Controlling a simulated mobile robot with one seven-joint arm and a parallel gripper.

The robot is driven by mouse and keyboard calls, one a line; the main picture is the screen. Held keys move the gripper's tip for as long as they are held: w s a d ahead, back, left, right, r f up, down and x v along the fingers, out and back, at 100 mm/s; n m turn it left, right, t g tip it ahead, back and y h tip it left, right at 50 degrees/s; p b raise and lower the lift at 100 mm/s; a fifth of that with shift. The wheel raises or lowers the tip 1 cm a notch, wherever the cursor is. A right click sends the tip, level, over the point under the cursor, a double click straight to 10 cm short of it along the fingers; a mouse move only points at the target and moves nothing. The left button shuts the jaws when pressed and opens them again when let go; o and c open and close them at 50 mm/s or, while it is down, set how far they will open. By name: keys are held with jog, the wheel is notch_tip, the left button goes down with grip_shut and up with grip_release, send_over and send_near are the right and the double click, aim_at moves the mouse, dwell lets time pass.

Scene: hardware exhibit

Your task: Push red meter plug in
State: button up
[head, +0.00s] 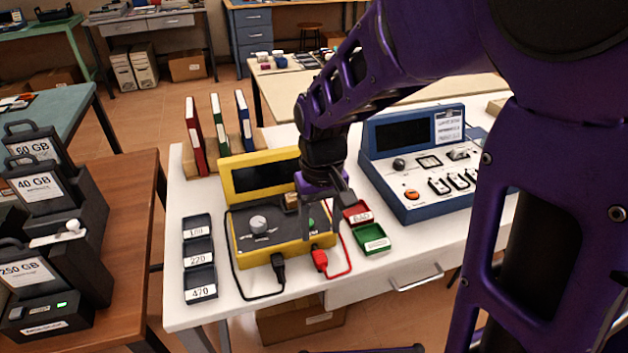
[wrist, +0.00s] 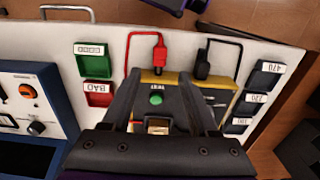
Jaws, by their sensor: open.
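The yellow meter (head: 240,232) stands on the white table, with a dark screen, a grey dial and a green button (wrist: 156,99). The red plug (head: 319,259) is at the meter's front edge, its red cable looping right; it also shows in the wrist view (wrist: 159,54). I cannot tell how deep it sits. The black plug (head: 278,268) is to its left, and in the wrist view (wrist: 202,62) to its right. My gripper (head: 320,232) is open and empty above the meter's right part. In the wrist view its fingers (wrist: 163,82) straddle the green button, pointing toward the plugs.
Red (head: 357,214) and green (head: 372,239) bins stand right of the meter. Dark labelled bins (head: 199,253) stand to its left. A blue control panel (head: 420,205) is at the right. Binders (head: 220,125) stand behind. The table's front strip is mostly clear.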

aim_at(320, 257)
notch_tip(320, 257, down, 8)
jog(key=shift+f+b, duration=0.2)
jog(key=shift+b, duration=0.55)
grip_shut()
dwell(1.0)
